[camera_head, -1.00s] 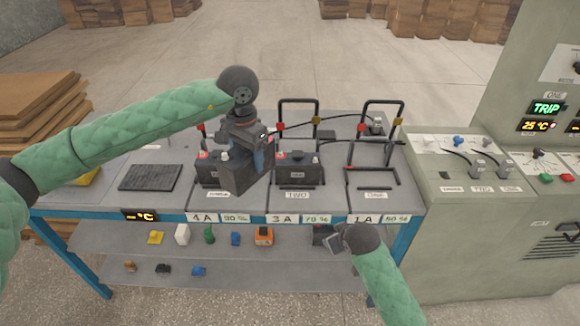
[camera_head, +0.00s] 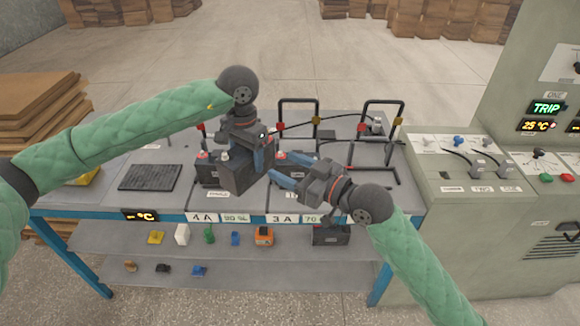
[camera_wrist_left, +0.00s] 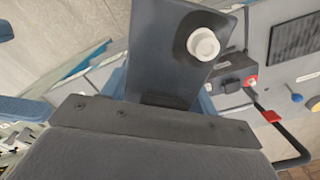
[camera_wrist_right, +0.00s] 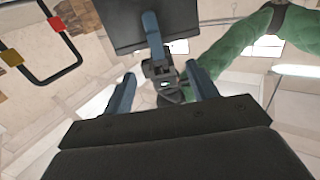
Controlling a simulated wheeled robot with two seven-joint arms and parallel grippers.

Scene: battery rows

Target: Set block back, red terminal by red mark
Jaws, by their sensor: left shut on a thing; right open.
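A dark grey block (camera_head: 236,178) hangs above the bench, with my left gripper (camera_head: 252,150) shut on it. In the left wrist view the held block (camera_wrist_left: 170,50) shows one white terminal (camera_wrist_left: 203,44); I cannot see a red terminal on it. My right gripper (camera_head: 284,168) is open, with its fingers close to the held block's right side. In the right wrist view the block (camera_wrist_right: 130,22) is beyond the open fingers, which appear apart from it. The right-hand bay (camera_head: 388,178) holds no block; my right gripper partly covers its front.
A block with a red terminal (camera_head: 204,155) stands in the left bay, partly behind the held block. Another block (camera_head: 297,158) in the middle bay is largely hidden by my right gripper. Upright handles with red and yellow marks (camera_head: 361,127) stand behind. A control cabinet (camera_head: 450,220) borders the right.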

